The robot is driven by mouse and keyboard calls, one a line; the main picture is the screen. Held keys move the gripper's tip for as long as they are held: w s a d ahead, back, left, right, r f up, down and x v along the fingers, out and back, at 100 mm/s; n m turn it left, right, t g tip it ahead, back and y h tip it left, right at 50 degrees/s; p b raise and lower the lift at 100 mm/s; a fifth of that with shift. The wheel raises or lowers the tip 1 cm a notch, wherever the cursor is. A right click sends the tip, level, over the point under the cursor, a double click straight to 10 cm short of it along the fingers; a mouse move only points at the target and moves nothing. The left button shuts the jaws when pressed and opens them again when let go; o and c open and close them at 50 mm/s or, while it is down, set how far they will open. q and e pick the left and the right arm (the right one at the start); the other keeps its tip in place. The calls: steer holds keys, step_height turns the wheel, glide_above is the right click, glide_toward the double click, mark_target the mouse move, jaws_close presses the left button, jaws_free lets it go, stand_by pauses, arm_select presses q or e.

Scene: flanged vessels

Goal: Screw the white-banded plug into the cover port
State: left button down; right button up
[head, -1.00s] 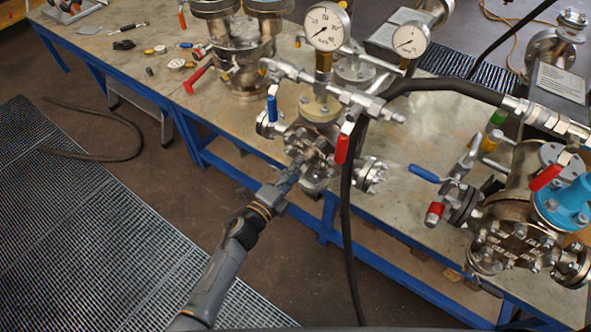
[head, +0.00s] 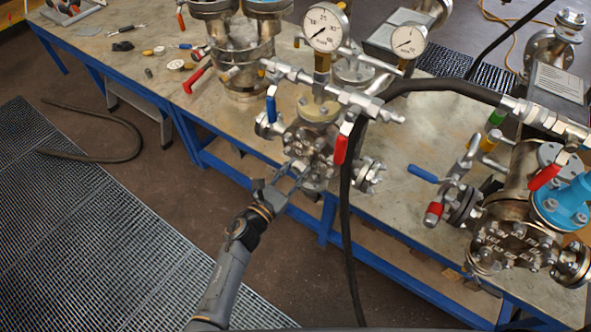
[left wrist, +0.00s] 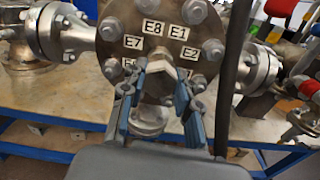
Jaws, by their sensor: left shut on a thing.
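The flanged cover (left wrist: 122,42) faces the left wrist camera, with bolts around its rim and labels such as E8, E1, E7 and E2. It also shows in the head view (head: 310,148), at the front of a vessel. A silver, hex-shaped plug (left wrist: 161,63) is at the middle of the cover. My left gripper (left wrist: 162,78) is shut on this plug, one blue-grey finger on each side. The fingers hide its sides, and I cannot make out a white band or how deep it sits. In the head view my left gripper (head: 284,180) is at the cover. My right gripper is not in view.
A black hose (head: 347,210) hangs just right of the cover. Red (head: 341,149) and blue (head: 271,107) valve handles are close above it. Another vessel (head: 515,245) stands at the right.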

arm_select(q)
steer(key=shift+f+m, duration=0.15)
steer(key=shift+m, duration=0.55)
steer(key=c, duration=0.9)
jaws_free()
steer(key=shift+s+a, duration=0.1)
steer(key=v, duration=1.1)
steer(key=shift+s+a, duration=0.3)
